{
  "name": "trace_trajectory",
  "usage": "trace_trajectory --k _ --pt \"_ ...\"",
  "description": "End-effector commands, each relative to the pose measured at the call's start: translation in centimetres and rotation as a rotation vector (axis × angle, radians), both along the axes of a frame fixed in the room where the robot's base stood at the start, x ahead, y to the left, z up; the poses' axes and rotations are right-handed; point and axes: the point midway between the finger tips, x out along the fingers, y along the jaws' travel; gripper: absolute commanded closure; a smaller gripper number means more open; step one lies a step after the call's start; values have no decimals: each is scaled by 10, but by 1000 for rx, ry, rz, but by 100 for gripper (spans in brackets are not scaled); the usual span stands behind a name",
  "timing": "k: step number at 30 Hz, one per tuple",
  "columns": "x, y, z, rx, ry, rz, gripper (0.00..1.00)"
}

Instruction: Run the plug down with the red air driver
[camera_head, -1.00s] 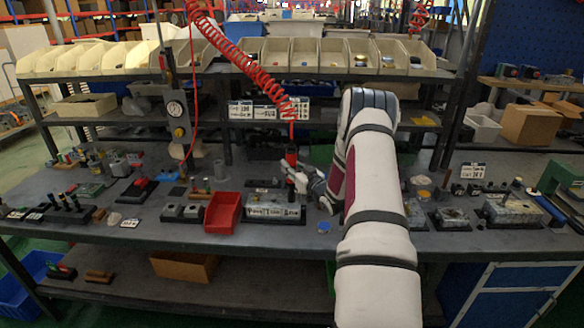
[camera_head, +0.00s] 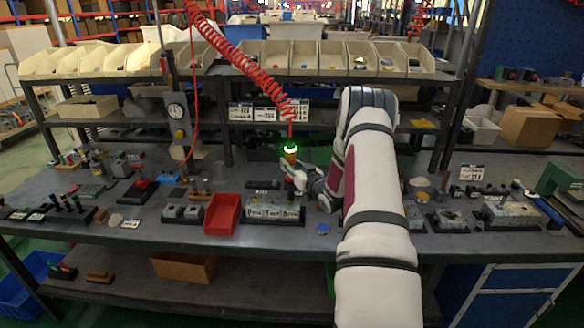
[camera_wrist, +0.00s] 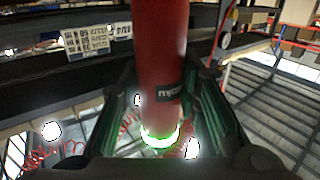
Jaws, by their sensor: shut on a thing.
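The red air driver (camera_head: 290,165) stands upright at the middle of the bench, hanging under a red coiled hose (camera_head: 245,65). A green light glows near its top. In the wrist view the red body of the driver (camera_wrist: 160,65) runs between my gripper's fingers, with a bright green ring glowing round it. My gripper (camera_head: 294,172) is shut on the driver. Its lower end is over the rear right part of the grey valve block (camera_head: 265,211). The plug is hidden or too small to tell, and I cannot see whether the tip touches it.
A red bin (camera_head: 222,214) stands just left of the block. A blue round cap (camera_head: 323,228) lies to the right of the block. More valve blocks (camera_head: 510,213) sit at the right. A gauge stand (camera_head: 179,125) rises at the left. Pale bins (camera_head: 290,56) line the upper shelf.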

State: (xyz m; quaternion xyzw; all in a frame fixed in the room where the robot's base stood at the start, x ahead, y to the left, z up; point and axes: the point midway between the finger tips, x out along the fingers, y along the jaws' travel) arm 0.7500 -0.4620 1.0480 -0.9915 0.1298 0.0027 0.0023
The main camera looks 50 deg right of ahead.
Motion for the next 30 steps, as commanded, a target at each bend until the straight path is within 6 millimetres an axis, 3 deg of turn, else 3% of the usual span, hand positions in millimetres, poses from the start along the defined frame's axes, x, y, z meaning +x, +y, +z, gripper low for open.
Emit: trace_trajectory --k 16,30 --pt "0 0 59 -4 -8 2 100" --pt "1 0 62 -3 -7 1 100"
